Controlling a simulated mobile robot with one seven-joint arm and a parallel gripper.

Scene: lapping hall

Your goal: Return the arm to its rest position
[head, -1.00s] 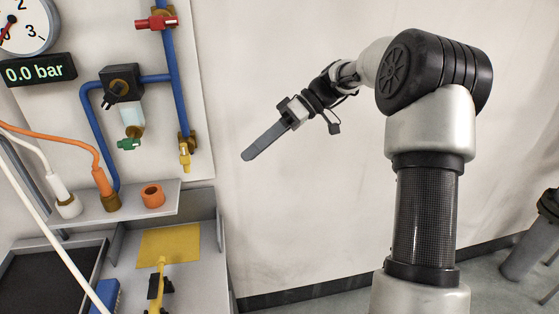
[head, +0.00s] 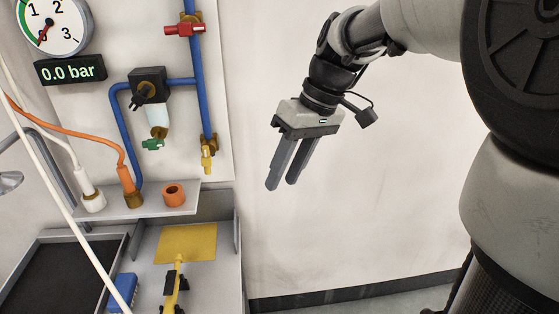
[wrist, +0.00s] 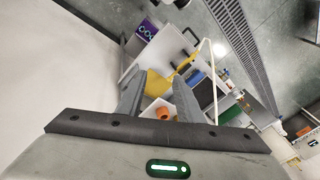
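My gripper (head: 282,185) hangs in the air in front of the bare pale wall, to the right of the pipe panel, with its fingers pointing down and slightly left. The two grey fingers are apart with nothing between them. The wrist view also shows my gripper (wrist: 157,88) open and empty. My arm is bent, and its upper links fill the right side of the head view.
A panel with a gauge (head: 52,22), a "0.0 bar" display (head: 70,70), blue pipe (head: 194,100), red valve (head: 184,30) and yellow valve (head: 208,155) stands left. Below are a shelf with an orange ring (head: 173,195), a yellow plate (head: 187,243) and a dark tray (head: 60,275).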

